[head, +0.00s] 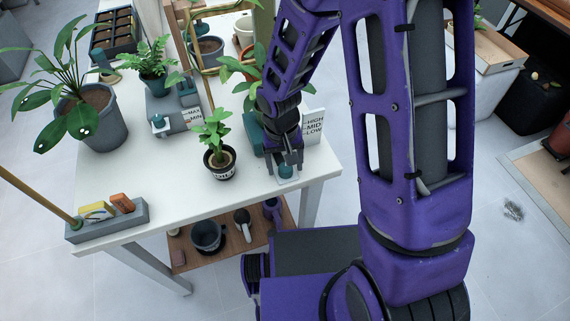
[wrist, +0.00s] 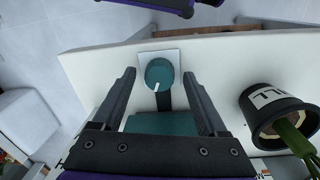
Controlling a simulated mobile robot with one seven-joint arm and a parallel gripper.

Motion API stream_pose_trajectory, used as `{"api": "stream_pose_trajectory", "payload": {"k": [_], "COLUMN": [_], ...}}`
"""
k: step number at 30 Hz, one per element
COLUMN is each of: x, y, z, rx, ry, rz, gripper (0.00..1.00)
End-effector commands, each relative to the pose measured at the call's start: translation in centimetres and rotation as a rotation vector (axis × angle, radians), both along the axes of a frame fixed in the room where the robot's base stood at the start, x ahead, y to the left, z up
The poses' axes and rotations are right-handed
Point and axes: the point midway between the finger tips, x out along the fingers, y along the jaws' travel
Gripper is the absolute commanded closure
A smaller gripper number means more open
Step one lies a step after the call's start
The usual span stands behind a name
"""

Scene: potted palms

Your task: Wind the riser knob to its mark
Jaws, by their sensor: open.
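In the wrist view, a round teal knob (wrist: 158,71) with a white pointer line sits on a white plate at the table edge. The pointer aims toward the bottom of that picture. My gripper (wrist: 159,80) is open, with one finger on each side of the knob and a gap to both. In the head view, my gripper (head: 287,162) points down above the knob (head: 286,171), partly covering it. I cannot tell whether the fingertips reach its height. A card (head: 314,126) reading HIGH, MID, LOW stands to the right. A teal body behind my gripper is mostly hidden.
A small potted plant (head: 219,160) in a black, white-banded pot stands close left of my gripper. Another teal knob (head: 158,122) with a MAX/MIN card is farther left. A large grey pot (head: 101,125) and a grey tray (head: 108,221) are at the table's left.

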Motion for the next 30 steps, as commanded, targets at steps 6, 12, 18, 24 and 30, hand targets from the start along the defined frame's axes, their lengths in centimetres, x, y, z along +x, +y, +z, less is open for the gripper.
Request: {"api": "stream_pose_trajectory", "payload": {"k": [6,12,18,24,30], "x": [0.01,0.01,0.01,0.01,-0.01], "y": [0.0,0.01,0.02,0.02,-0.01], "z": [-0.13,-0.11,-0.1,-0.1,-0.13], "rx": [0.0,0.0,0.0,0.0,-0.001], "ry": [0.0,0.0,0.0,0.0,-0.001], "rz": [0.001,0.001,0.001,0.004,0.147], "gripper": [0.24,0.49,0.85,1.0,1.0]}}
